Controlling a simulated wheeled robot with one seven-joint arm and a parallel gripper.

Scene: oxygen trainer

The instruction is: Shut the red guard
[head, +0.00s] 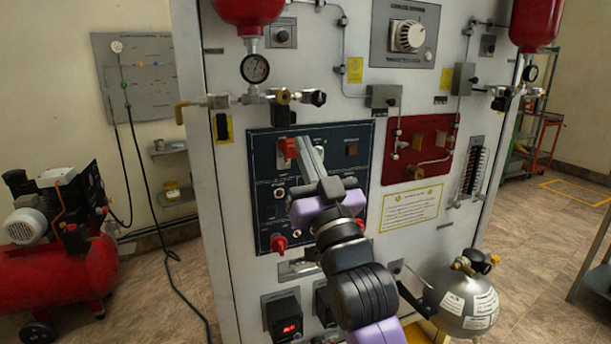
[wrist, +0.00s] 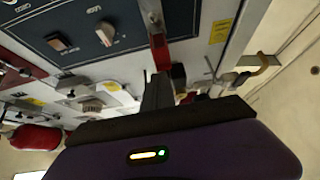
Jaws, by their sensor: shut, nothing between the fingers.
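The red guard (head: 288,148) is at the top of the dark blue switch panel (head: 262,160) on the white cabinet. In the wrist view a red piece that looks like the guard (wrist: 160,52) is just beyond the fingertips. My gripper (head: 306,150) is shut and empty, close to the guard's right side in the head view; the fingers also show in the wrist view (wrist: 158,88). I cannot tell whether they touch the guard. My fingers and arm hide part of the panel, and the guard's exact angle is unclear.
A brass valve pipe with a gauge (head: 254,68) juts out above the panel. Red knobs (head: 278,242) sit low on the panel. A red sub-panel (head: 420,145) is to the right. A grey tank (head: 462,300) stands at lower right, and a red compressor (head: 55,250) at left.

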